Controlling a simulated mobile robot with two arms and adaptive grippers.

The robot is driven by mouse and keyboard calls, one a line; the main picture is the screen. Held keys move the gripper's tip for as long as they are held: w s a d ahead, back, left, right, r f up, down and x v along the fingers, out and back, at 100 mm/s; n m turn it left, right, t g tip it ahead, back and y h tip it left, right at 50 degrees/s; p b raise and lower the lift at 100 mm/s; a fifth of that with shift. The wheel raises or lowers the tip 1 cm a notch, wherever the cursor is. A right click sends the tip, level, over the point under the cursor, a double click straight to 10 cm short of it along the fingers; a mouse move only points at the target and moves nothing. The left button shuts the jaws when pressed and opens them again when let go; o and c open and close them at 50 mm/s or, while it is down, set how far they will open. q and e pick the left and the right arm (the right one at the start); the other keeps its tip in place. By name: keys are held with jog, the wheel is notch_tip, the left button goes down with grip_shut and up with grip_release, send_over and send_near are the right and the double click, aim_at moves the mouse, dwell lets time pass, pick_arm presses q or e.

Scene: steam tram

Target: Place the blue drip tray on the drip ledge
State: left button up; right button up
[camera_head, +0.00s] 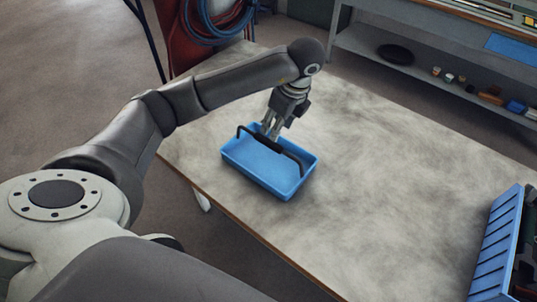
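The blue drip tray (292,184) sits on the grey worktable (380,200), toward its left edge. It is a shallow rectangular tray with a black handle (291,159) arching over it. My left gripper (268,134) points down at the handle's middle, with its fingertips at the bar. Its fingers overlap the handle, and I cannot tell whether they are closed on it. My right gripper is not in view. I cannot identify the drip ledge with certainty.
A blue ribbed crate (497,245) stands at the table's right edge. Behind the table, a grey shelf (420,70) holds a black round dish (396,54) and several small items. Coiled blue hoses (215,22) hang on a red thing at the back. The table's middle is clear.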

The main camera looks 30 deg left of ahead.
aim_at(269, 141)
pick_arm(q)
jog(key=p+x, duration=0.1)
jog(key=x, duration=0.2)
jog(key=shift+a, duration=0.1)
jog(key=shift+a+f+p, duration=0.2)
jog(key=shift+f+p, duration=0.25)
jog(key=shift+f, duration=0.05)
jog(key=p+x, duration=0.1)
jog(key=x, duration=0.2)
jog(key=shift+f+p, duration=0.2)
jog(key=shift+p, duration=0.1)
jog(key=shift+a+f, duration=0.15)
jog(key=shift+f, duration=0.3)
jog(key=shift+c, duration=0.3)
grip_shut()
jog(key=shift+w+r, duration=0.1)
